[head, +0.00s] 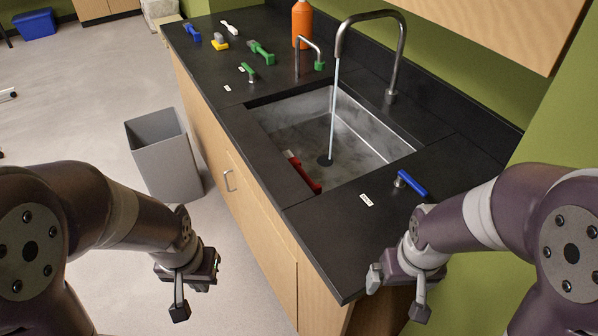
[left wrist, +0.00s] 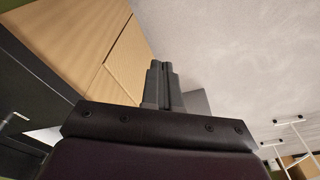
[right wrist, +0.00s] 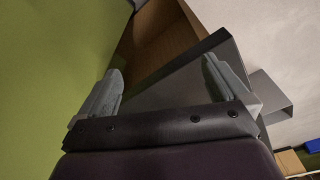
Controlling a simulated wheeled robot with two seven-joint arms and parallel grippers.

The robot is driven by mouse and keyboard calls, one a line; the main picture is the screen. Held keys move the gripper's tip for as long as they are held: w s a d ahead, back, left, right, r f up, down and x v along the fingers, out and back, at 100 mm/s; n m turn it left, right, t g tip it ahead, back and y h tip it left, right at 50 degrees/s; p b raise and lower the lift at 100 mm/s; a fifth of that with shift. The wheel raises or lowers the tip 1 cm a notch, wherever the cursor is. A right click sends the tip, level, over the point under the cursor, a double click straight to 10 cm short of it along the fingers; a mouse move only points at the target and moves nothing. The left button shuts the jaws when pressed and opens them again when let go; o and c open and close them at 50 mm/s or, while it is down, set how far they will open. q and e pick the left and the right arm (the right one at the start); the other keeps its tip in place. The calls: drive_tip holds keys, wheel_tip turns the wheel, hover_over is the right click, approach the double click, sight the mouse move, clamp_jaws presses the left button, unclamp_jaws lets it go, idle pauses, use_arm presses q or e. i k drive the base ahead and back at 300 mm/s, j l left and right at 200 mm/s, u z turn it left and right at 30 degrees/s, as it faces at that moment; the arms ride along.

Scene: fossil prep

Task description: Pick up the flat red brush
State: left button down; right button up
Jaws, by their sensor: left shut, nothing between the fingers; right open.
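The flat red brush (head: 303,172) lies at the near left edge of the sink (head: 370,130), slanting along the rim; I cannot tell whether it rests on the rim or inside the basin. My left gripper (head: 190,296) is shut and empty, over the floor left of the cabinet and well away from the brush. In the left wrist view its fingers (left wrist: 165,84) are together. My right gripper (head: 397,294) is open and empty near the counter's front right corner. In the right wrist view its fingers (right wrist: 162,76) are spread apart. Neither wrist view shows the brush.
Water runs from the faucet (head: 398,45) into the sink. A blue-handled tool (head: 412,184) lies right of the sink. Green, yellow, white and blue tools and an orange bottle (head: 302,22) stand at the far end. A grey bin (head: 165,155) stands on the floor.

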sight(316, 189)
drive_tip(key=z, duration=0.4)
drive_tip(key=i+j+z, duration=0.1)
drive_tip(key=z, duration=0.3)
drive_tip(key=j+z, duration=0.15)
drive_tip(key=z, duration=0.25)
drive_tip(key=j+z, duration=0.15)
drive_tip(key=z, duration=0.25)
drive_tip(key=j+z, duration=0.25)
drive_tip(key=j, duration=0.25)
drive_tip(key=j+z, duration=0.2)
drive_tip(key=j, duration=0.3)
drive_tip(key=k+j+z, duration=0.25)
drive_tip(key=j, duration=0.2)
drive_tip(key=j+z, duration=0.25)
drive_tip(key=j, duration=0.25)
